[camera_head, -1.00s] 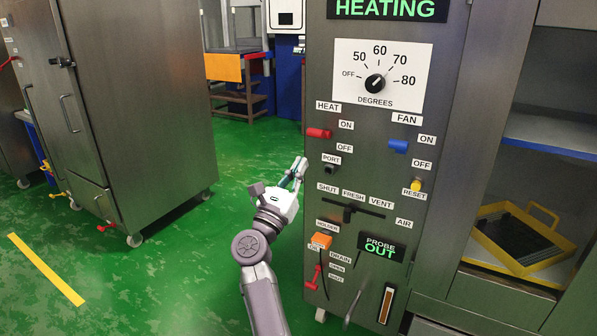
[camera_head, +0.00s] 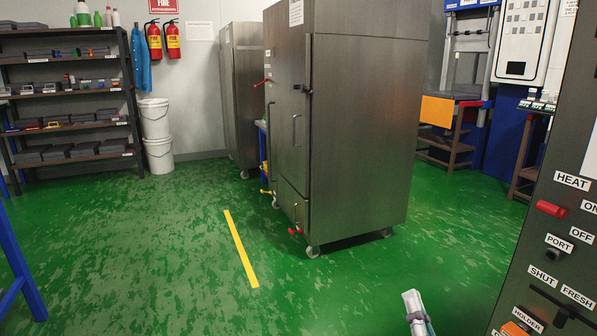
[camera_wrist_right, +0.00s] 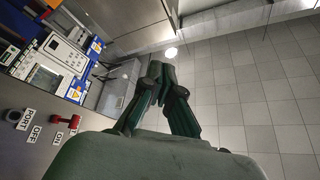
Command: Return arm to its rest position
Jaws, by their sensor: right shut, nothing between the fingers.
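My right gripper (camera_head: 417,313) shows only by its fingertips at the bottom edge of the head view, left of the heating panel (camera_head: 560,230) and apart from it. In the right wrist view its fingers (camera_wrist_right: 160,85) come together at the tips, shut and empty. The red heat switch (camera_head: 551,208) and the port (camera_head: 553,254) show on the panel; the red switch also shows at left in the wrist view (camera_wrist_right: 66,120). Most of my right arm is outside the head view. My left gripper is not in view.
A tall steel cabinet on wheels (camera_head: 360,130) stands at the middle of the head view. Shelves (camera_head: 70,95) and stacked white buckets (camera_head: 158,155) are at the back left. The green floor (camera_head: 150,250) is clear, with a yellow line (camera_head: 240,250).

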